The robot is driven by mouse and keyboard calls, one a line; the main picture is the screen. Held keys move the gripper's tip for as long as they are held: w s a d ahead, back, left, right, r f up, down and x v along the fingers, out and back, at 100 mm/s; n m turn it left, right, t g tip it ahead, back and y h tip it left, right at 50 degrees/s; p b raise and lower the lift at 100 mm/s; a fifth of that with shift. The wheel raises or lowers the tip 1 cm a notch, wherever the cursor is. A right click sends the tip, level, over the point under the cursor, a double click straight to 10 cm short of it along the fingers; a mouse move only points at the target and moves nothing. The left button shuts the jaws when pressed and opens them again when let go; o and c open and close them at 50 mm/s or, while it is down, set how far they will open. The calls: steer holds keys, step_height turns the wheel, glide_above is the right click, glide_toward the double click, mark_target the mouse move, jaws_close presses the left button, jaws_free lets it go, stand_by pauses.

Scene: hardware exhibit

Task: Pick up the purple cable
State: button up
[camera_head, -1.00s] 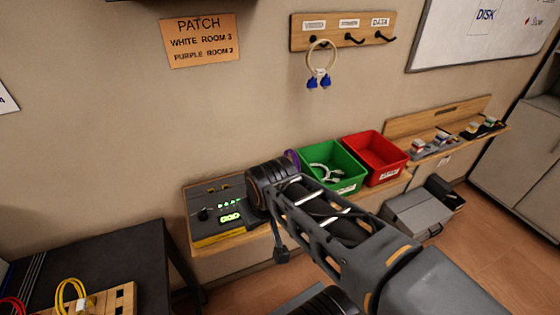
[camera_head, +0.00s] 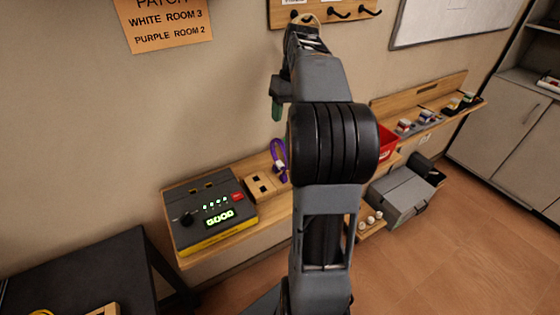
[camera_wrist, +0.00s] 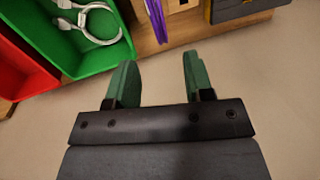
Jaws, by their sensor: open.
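The purple cable (camera_head: 279,160) is a loop standing at the right end of a small wooden block on the wall shelf, left of my arm in the head view. In the wrist view the purple cable (camera_wrist: 156,18) shows at the top edge, just beyond and between my fingertips, and apart from them. My gripper (camera_wrist: 158,80) is open with green fingers and nothing between them. In the head view my gripper (camera_head: 277,108) is raised above the shelf, partly hidden behind my wrist.
The wooden shelf (camera_head: 200,253) holds a grey tester box (camera_head: 190,210) with green lights. A green bin (camera_wrist: 60,50) with white cables and a red bin (camera_wrist: 22,72) stand beside the purple cable. Wall hooks (camera_head: 338,13) are above. A grey box (camera_head: 400,195) lies below right.

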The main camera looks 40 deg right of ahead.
mark_target(280, 141)
steer(key=f, duration=0.4)
steer(key=a+f, duration=0.1)
steer(key=f, duration=0.1)
steer(key=shift+w+a+f, duration=0.1)
steer(key=shift+f, duration=0.2)
steer(key=shift+w+a+f, duration=0.1)
steer(key=shift+a+f, duration=0.05)
steer(key=shift+f, duration=0.7)
steer(key=shift+w+a+f, duration=0.1)
steer(key=shift+w+f, duration=0.05)
steer(key=shift+f, duration=0.75)
steer(key=shift+w+a+f, duration=0.1)
steer(key=shift+a+f, duration=0.05)
steer(key=shift+f, duration=0.7)
steer(key=shift+c, duration=0.3)
jaws_close()
